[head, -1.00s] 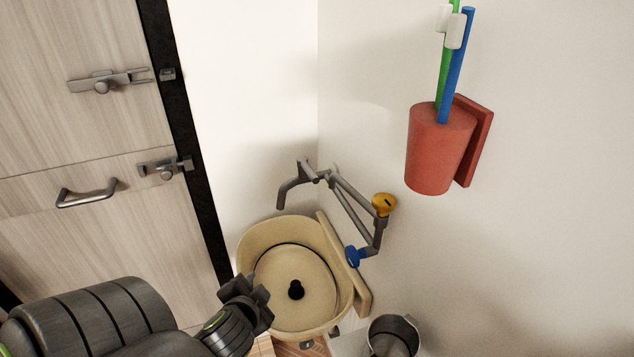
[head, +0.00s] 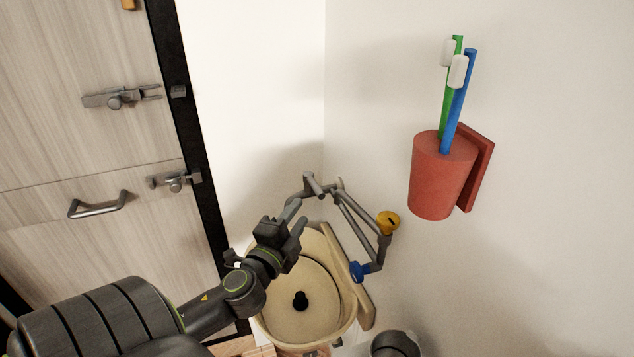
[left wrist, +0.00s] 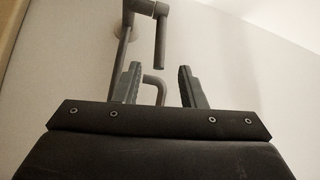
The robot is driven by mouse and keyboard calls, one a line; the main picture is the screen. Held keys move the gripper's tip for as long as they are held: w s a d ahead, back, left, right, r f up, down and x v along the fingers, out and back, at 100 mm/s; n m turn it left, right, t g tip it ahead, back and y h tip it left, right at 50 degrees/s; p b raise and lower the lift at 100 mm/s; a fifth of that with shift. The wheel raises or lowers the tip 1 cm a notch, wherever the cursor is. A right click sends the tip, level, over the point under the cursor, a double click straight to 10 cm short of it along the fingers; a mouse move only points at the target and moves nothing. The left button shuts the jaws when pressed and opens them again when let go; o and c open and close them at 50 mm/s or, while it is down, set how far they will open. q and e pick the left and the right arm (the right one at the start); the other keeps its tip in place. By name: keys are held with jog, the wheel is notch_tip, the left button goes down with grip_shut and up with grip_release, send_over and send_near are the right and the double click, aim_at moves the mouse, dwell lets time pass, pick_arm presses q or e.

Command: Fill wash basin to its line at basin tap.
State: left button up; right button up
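The cream wash basin (head: 353,296) is fixed in the wall corner. A thin dark line runs around its inside, and a black plug-like piece (head: 300,300) stands at its middle. I cannot make out any water. The grey basin tap (head: 351,204) rises behind it, with a yellow knob (head: 388,222) and a blue knob (head: 360,271). My left gripper (head: 299,213) is open and empty above the basin, close to the tap's spout. In the left wrist view its fingers (left wrist: 160,72) are apart, with the spout (left wrist: 160,40) beyond them. My right gripper is out of view.
A red cup (head: 440,180) with green and blue toothbrushes hangs on the right wall. A grey metal container (head: 394,343) stands at the bottom, right of the basin. A wooden door (head: 80,140) with latches and a handle (head: 97,205) is on the left.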

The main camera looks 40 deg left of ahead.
aim_at(317, 185)
pick_arm(q)
jog(key=p+x, duration=0.3)
jog(key=x, duration=0.7)
jog(key=shift+w+a, duration=0.1)
grip_shut()
